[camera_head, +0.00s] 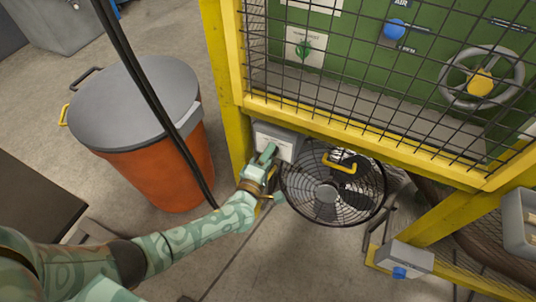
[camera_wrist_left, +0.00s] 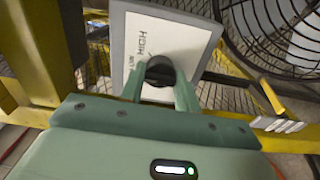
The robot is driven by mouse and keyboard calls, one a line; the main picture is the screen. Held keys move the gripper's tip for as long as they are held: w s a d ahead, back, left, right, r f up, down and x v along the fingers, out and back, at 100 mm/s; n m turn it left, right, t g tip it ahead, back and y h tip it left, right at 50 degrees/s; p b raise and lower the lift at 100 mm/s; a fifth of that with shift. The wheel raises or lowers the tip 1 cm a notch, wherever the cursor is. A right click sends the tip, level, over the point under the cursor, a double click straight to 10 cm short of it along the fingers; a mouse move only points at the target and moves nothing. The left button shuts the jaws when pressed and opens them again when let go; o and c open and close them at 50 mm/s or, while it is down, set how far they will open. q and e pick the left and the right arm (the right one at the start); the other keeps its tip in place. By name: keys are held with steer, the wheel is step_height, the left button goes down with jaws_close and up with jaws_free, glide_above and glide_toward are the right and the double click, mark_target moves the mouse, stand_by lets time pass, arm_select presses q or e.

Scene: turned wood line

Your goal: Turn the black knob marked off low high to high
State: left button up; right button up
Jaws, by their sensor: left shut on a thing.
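The black knob (camera_wrist_left: 160,70) sits on a white label plate on a grey box (camera_wrist_left: 188,35). In the left wrist view the word HIGH reads on the plate above the knob, with smaller lettering to its left. My left gripper (camera_head: 267,163) is at the front of the same grey box (camera_head: 281,132) in the head view. In the left wrist view its two fingers stand on either side of the knob, shut on it. The fingers partly hide the knob and plate, and I cannot tell which mark the knob points to. My right gripper is not in view.
A black caged fan (camera_head: 332,187) with a yellow handle stands right beside the box. A yellow post (camera_head: 222,75) and wire mesh guard a green panel (camera_head: 350,60). An orange bin (camera_head: 165,170) with a grey lid stands at left. A smaller grey box with a blue knob (camera_head: 400,271) is lower right.

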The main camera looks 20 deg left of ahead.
arm_select(q)
steer(key=shift+s+f+m+p, duration=0.1)
steer(key=shift+m+p, duration=0.6)
steer(key=shift+m, duration=3.6)
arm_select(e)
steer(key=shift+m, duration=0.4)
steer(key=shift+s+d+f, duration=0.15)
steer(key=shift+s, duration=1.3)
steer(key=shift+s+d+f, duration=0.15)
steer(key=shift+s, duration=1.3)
arm_select(q)
steer(key=shift+d, duration=0.1)
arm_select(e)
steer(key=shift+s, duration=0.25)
arm_select(q)
steer(key=o, duration=1)
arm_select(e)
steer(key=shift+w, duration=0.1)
